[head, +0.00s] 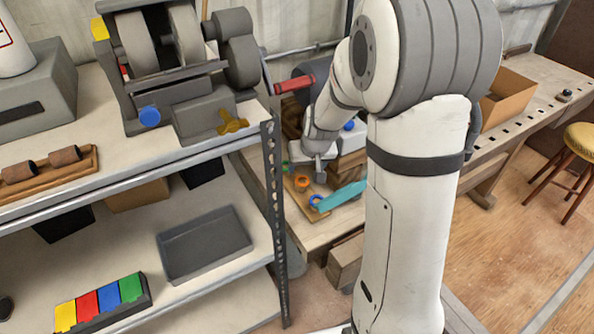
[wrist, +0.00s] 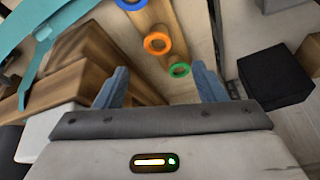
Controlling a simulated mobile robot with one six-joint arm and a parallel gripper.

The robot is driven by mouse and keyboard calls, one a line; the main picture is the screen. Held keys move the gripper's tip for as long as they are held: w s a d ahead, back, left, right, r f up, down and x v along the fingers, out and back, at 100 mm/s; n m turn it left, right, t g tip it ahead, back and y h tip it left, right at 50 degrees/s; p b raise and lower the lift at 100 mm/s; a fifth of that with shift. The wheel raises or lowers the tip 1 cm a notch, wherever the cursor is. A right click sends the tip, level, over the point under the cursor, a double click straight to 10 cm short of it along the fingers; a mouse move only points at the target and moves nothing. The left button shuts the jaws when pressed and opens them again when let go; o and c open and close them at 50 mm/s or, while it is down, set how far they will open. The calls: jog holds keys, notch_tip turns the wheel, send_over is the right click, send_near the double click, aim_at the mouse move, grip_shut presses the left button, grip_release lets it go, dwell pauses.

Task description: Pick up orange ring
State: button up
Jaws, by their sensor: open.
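The orange ring (wrist: 147,45) lies on a narrow wooden board (wrist: 184,42) in the wrist view, ahead of my gripper (wrist: 160,70). My gripper is open, its two blue-grey fingers wide apart, with nothing held between them. A blue ring (wrist: 130,5) lies beyond the orange ring, cut by the top edge, and a green ring (wrist: 173,71) lies nearer to my fingers. In the head view the orange ring (head: 296,186) shows small on the board, just below my gripper (head: 320,178), whose fingers are hard to make out there.
A teal tool (head: 343,196) lies beside the board, and wooden blocks (head: 349,163) stand close by. The metal shelf post (head: 277,215) rises left of the bench. A black box (wrist: 275,82) is at the right in the wrist view.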

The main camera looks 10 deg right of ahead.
aim_at(303, 181)
jog(key=x, duration=0.8)
jog(key=shift+d+f, duration=0.15)
jog(key=shift+f, duration=0.15)
jog(key=c, duration=1)
